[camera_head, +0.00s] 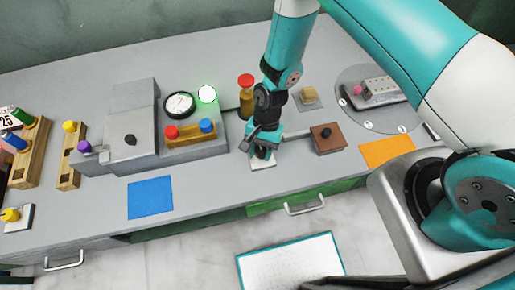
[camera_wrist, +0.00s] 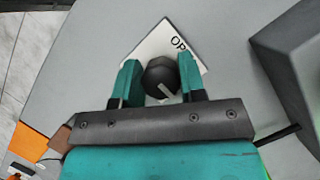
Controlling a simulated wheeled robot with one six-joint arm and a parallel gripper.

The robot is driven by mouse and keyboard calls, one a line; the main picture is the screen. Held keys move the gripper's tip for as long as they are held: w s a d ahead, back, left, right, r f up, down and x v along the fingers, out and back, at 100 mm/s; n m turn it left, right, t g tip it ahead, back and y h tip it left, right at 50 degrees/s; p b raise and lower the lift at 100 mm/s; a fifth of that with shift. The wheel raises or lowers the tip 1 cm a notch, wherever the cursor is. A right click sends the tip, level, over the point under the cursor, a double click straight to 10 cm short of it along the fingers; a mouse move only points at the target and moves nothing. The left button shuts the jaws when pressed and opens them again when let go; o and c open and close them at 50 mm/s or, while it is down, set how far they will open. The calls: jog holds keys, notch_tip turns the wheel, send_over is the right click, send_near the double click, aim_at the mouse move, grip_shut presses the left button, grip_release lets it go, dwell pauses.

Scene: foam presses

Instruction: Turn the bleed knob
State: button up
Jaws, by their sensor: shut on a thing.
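The bleed knob (camera_wrist: 160,76) is a round black knob with a white pointer line, on a white plate (camera_wrist: 186,48) lettered "OP", the rest hidden by my finger. The pointer runs from the knob's middle toward the lower right in the wrist view. My gripper (camera_wrist: 160,70) has one teal finger on each side of the knob and is shut on it. In the head view my gripper (camera_head: 262,146) reaches down over the white plate (camera_head: 264,165) near the bench's front edge and mostly hides the knob.
A red-capped bottle (camera_head: 246,90) is behind my gripper. A brown block (camera_head: 328,138) with a lever is close on the right. A blue sheet (camera_head: 150,197) lies front left.

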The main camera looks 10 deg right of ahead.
jog(key=shift+w+n+b, duration=0.4)
jog(key=shift+n+b, duration=0.2)
jog(key=shift+n+h+b, duration=0.6)
jog(key=shift+n+b, duration=0.3)
jog(key=shift+n, duration=0.3)
jog(key=n+h+b, duration=0.2)
jog(key=n+b, duration=0.1)
jog(key=n, duration=0.2)
jog(key=n+h+b, duration=0.1)
jog(key=n, duration=0.4)
jog(key=shift+a+h+b, duration=0.1)
jog(key=shift+h+b, duration=0.3)
jog(key=shift+s+r+n+t+h+b, duration=0.1)
jog(key=shift+n+t+h+b, duration=0.25)
jog(key=shift+n, duration=0.7)
jog(key=shift+n+t+h+b, duration=0.15)
jog(key=shift+n+t, duration=0.3)
jog(key=shift+n, duration=0.6)
jog(key=o, duration=0.9)
jog(key=shift+s, duration=0.1)
